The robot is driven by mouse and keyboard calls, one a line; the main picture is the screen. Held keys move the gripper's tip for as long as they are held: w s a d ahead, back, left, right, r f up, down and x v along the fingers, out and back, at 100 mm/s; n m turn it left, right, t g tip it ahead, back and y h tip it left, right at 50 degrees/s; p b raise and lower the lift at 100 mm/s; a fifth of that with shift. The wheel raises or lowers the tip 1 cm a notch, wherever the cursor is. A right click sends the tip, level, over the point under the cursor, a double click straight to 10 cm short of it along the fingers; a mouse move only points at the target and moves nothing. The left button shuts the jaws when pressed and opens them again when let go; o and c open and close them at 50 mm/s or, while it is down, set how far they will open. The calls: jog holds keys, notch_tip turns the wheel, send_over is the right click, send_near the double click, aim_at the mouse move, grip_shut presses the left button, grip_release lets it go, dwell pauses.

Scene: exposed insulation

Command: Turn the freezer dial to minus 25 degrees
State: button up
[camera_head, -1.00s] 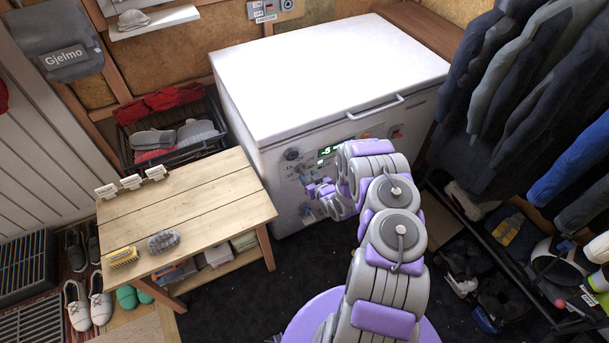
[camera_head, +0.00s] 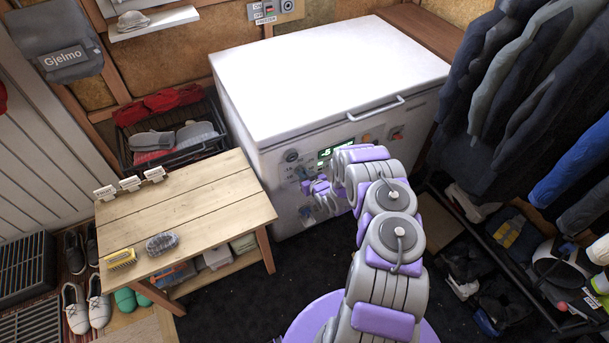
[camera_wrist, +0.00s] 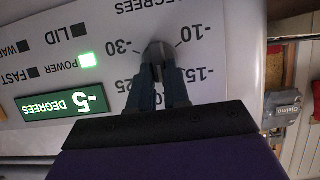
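The freezer dial (camera_wrist: 158,52) is a grey knob on the white panel, seen upside down in the wrist view. Printed marks around it include -10, -15 and -30; the marks behind my fingers are partly hidden. My gripper (camera_wrist: 159,72) has its two dark fingers close together on either side of the knob and appears shut on it. The green display (camera_wrist: 55,104) reads -5 degrees. In the head view my gripper (camera_head: 312,190) is at the front of the white chest freezer (camera_head: 325,75), below and left of the lit display (camera_head: 337,150). It mostly hides the dial there.
A wooden table (camera_head: 190,205) with brushes stands left of the freezer front. A rack of dark clothes (camera_head: 520,90) hangs at the right, above a shoe rack. The dark floor (camera_head: 240,295) between table and arm is clear.

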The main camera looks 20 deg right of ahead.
grip_shut()
jog(key=shift+d+m+p, duration=0.15)
jog(key=shift+m+p, duration=0.15)
jog(key=shift+d+f+m+t+y+b, duration=0.15)
jog(key=shift+d+m+y+b, duration=0.1)
jog(key=shift+m+y, duration=0.8)
jog(key=shift+d+f+m+t+y+b, duration=0.25)
jog(key=shift+m+y, duration=0.45)
jog(key=shift+m, duration=0.8)
jog(key=shift+d+f+m+t+y+b, duration=0.1)
jog(key=shift+d+m+y+b, duration=0.2)
jog(key=shift+m+y, duration=0.75)
jog(key=shift+m, duration=0.4)
